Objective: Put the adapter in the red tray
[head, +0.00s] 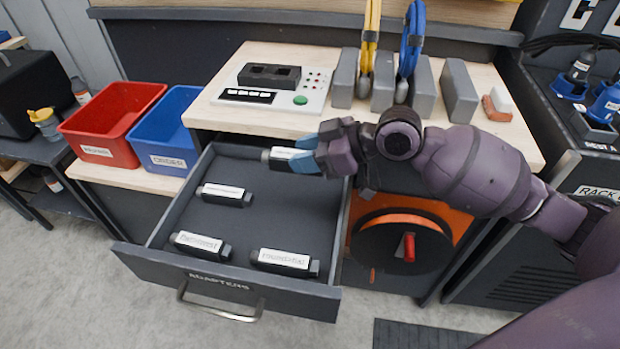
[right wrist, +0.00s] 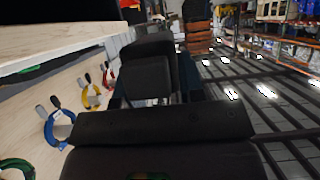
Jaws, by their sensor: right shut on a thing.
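The open drawer (head: 240,290), labelled ADAPTERS, holds several black adapters with white labels. One adapter (head: 288,153) is at the drawer's back right, between the blue fingertips of my right gripper (head: 305,155), which is shut on it. The fingers hide part of it, and I cannot tell whether it still touches the drawer floor. Other adapters lie apart: one at the middle left (head: 224,195), one at the front left (head: 200,245) and one at the front right (head: 285,262). The red tray (head: 100,154) stands left of the drawer and looks empty. My left gripper is out of view.
A blue tray (head: 165,159) labelled ORDER stands between the red tray and the drawer. A worktop (head: 225,117) overhangs the drawer's back, carrying a panel (head: 274,90) and grey blocks (head: 458,90). An orange reel (head: 402,235) is right of the drawer.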

